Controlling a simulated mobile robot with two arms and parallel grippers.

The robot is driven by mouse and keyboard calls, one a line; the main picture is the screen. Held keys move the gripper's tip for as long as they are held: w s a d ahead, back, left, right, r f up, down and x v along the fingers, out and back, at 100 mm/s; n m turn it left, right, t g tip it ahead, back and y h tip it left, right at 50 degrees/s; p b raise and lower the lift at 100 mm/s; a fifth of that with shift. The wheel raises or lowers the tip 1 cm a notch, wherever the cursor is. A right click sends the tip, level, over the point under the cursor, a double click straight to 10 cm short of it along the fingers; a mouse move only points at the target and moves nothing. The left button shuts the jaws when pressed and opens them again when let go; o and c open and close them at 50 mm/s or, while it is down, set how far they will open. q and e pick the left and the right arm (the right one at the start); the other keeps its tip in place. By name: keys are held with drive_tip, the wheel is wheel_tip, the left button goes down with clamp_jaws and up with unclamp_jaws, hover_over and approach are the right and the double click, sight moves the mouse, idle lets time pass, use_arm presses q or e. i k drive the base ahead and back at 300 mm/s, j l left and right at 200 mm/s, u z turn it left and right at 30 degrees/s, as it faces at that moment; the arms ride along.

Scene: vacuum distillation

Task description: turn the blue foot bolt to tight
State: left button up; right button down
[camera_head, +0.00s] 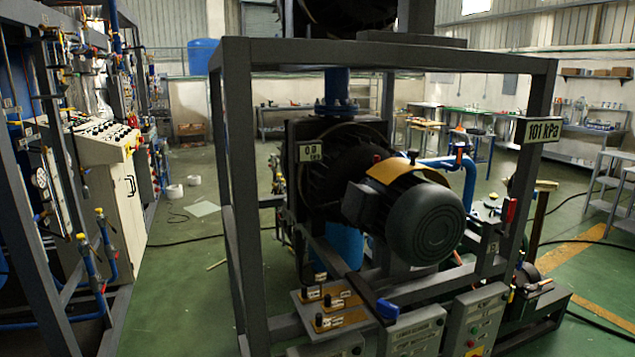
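A small blue knob-like part (387,310) sits at the front of the grey frame, just right of a tan plate (335,305) with several black knobs. It may be the blue foot bolt, but I cannot tell for sure, nor how tight it is. The pump motor (425,222), dark and round-ended, sits above and behind it inside the frame. Neither of my grippers is in view.
The grey steel frame (232,170) surrounds the pump. Grey control boxes (474,318) stand at its front. A sign (557,130) reads 101 kPa. A white control cabinet (118,190) and blue pipes stand at left.

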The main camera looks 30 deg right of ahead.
sight(388, 311)
drive_tip(key=z, duration=1.5)
